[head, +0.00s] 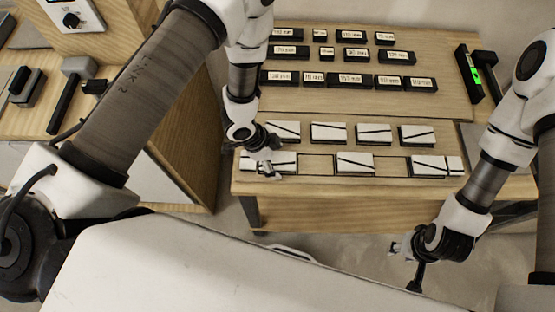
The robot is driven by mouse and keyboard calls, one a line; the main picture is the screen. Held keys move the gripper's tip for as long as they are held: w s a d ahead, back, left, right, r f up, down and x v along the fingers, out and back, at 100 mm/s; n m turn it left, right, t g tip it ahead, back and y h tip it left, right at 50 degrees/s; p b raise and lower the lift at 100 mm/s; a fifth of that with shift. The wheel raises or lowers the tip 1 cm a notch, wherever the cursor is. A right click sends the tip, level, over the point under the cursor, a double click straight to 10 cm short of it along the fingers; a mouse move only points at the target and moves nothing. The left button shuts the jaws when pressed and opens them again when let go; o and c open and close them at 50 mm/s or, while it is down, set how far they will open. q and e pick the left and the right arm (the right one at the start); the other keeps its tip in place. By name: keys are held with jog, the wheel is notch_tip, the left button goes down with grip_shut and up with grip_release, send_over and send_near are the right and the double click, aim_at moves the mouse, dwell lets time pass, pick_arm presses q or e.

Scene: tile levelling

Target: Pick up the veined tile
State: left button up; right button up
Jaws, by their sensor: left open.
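Several white tiles with dark diagonal veins lie in two rows on the wooden table. The back row has a tile at the left (284,130), others to its right (328,131) and one at the right end (417,133). The front row has a left tile (284,161), a middle tile (355,162) and a right tile (428,165) beside a narrow piece (455,165). My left gripper (266,166) is open at the front-left tile and covers part of it; contact is unclear. My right gripper (404,258) hangs in front of the table, its jaws too small to read.
Labelled black blocks (345,79) stand in rows on the raised back board. A black level with a green vial (475,76) lies at the right. A mallet (70,90) lies on the left bench. Bare slots (316,164) show between front-row tiles.

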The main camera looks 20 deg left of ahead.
pick_arm(q)
jog(key=c, duration=1.3)
jog(key=shift+r, duration=0.1)
